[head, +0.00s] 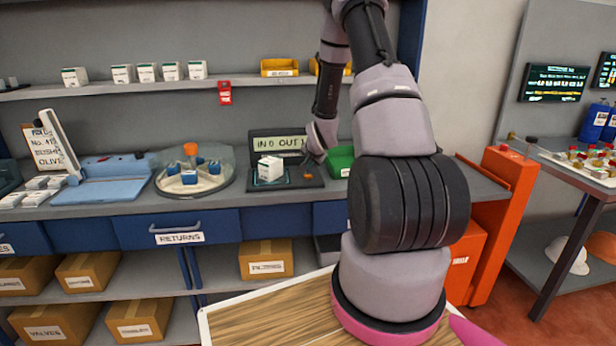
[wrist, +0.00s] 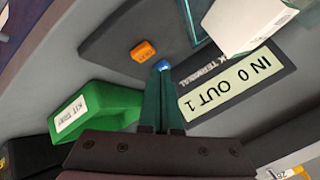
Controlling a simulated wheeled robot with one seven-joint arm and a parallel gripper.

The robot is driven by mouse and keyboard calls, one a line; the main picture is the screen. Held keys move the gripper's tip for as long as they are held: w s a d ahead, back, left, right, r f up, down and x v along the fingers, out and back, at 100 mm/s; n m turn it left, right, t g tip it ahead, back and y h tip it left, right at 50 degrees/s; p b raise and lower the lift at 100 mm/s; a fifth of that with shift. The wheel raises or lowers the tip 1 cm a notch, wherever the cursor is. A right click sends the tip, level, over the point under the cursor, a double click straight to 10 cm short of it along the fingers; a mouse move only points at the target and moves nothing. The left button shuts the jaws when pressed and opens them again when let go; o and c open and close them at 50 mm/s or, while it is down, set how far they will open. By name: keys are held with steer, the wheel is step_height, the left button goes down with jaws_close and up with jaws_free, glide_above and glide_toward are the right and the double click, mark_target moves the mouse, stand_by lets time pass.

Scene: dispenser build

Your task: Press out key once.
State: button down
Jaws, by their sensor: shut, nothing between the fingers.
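The terminal (head: 284,183) stands on the counter, with a display (wrist: 232,86) that reads "IN 0 OUT 1". In the wrist view its dark base carries an orange key (wrist: 143,51) and a blue key (wrist: 164,67); their small lettering is not readable. The orange key also shows in the head view (head: 308,176). My gripper (wrist: 163,76) is shut and empty, its fingertips right at the blue key and partly covering it. I cannot tell whether they touch or press it. My wrist hides the blue key in the head view.
A white box (head: 270,168) sits on the terminal's pad, left of my gripper. A green bin (wrist: 98,112) stands close beside the terminal. A round tray with a clear cover (head: 195,178) is further left on the counter. A shelf (head: 180,84) with small boxes runs above.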

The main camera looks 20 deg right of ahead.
steer(key=shift+r, duration=2.1)
steer(key=s+a+r+n, duration=0.1)
steer(key=s+a+r, duration=0.25)
steer(key=r, duration=0.35)
steer(key=s+a+r+n, duration=0.1)
steer(key=s+a+r, duration=0.1)
steer(key=s+r, duration=0.4)
steer(key=s+a+r+n, duration=0.1)
steer(key=s+a+r, duration=0.2)
steer(key=r, duration=0.6)
steer(key=s+a+r+n+y, duration=0.1)
steer(key=s+a+r, duration=0.1)
steer(key=s, duration=0.5)
steer(key=s+a+r+n+g+y, duration=0.1)
steer(key=s+a+r, duration=0.2)
steer(key=s, duration=0.5)
steer(key=s+a+r+n+y, duration=0.1)
steer(key=s+a+r+n, duration=0.1)
steer(key=s, duration=0.6)
steer(key=shift+s+a+r+g+y, duration=0.15)
steer(key=shift+a+r+g+y, duration=0.2)
steer(key=shift+a+r, duration=0.65)
steer(key=shift+a+f, duration=0.15)
steer(key=shift+f, duration=0.1)
